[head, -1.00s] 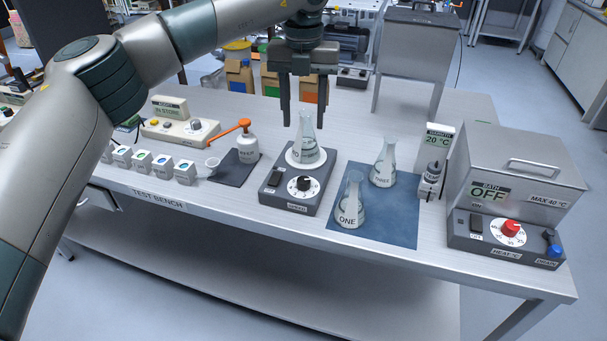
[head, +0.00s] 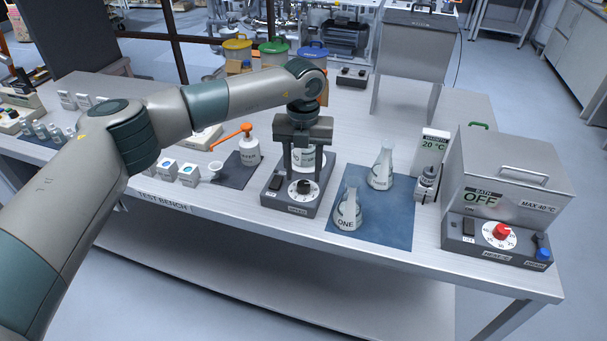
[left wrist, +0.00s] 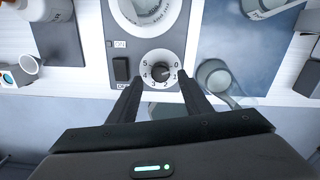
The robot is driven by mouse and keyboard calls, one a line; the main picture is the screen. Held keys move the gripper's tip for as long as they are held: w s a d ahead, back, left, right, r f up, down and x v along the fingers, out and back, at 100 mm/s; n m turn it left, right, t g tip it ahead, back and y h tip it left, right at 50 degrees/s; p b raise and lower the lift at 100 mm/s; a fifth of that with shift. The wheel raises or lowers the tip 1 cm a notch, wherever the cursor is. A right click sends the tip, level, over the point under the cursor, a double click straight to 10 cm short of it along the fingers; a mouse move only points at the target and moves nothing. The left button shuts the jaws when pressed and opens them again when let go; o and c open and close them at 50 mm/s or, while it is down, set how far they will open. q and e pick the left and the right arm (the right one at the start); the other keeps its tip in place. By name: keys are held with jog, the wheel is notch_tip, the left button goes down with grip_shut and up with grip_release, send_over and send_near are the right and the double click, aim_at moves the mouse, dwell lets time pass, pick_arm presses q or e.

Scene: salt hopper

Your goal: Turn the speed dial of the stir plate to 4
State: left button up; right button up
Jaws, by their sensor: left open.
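The stir plate (head: 272,196) is a dark grey box on the bench with a flask (head: 304,158) on its round white top, partly hidden behind my gripper. Its speed dial (head: 304,188) is a black knob on a white numbered disc on the front; it also shows in the left wrist view (left wrist: 160,71). The knob's mark seems to point right, near the low numbers, but is too small to read surely. My left gripper (head: 303,177) points down, open, over the dial. In the left wrist view its fingertips (left wrist: 160,78) lie either side of the disc, apart from the knob.
A dark rocker switch (left wrist: 121,69) sits left of the dial. Flask ONE (head: 348,212) and another flask (head: 382,168) stand on a blue mat (head: 385,227) to the right. The water bath (head: 510,180) is far right.

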aim_at(304, 184)
pick_arm(q)
jog(key=shift+f+p, duration=0.4)
jog(key=shift+f, duration=1.35)
jog(key=c, duration=1.1)
jog(key=shift+o, duration=0.2)
